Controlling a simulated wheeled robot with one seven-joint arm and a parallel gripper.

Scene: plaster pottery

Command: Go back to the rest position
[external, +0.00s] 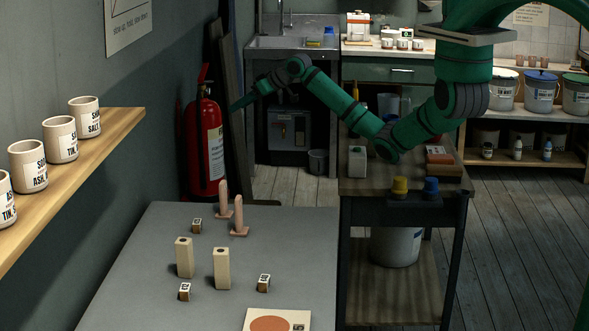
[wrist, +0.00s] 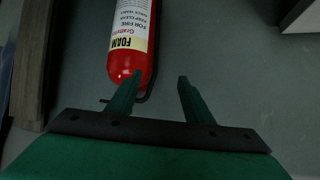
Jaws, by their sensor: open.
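My gripper (wrist: 158,90) is open and empty in the wrist view, its two green fingers apart with nothing between them. A red fire extinguisher (wrist: 130,62) shows just beyond the fingers there, to the left; I cannot tell the distance. In the external view, my gripper (external: 234,106) is at the end of my green arm, which reaches left at the back. It is in the air near the red extinguisher (external: 205,145), well above and behind the grey table (external: 140,270).
The grey table holds two tall cream blocks (external: 222,268), several small cubes (external: 263,283), two pinkish upright pieces (external: 239,217) and a card (external: 277,320). A wall shelf (external: 75,180) with labelled cups is at left. A dark cart (external: 400,205) stands under my arm.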

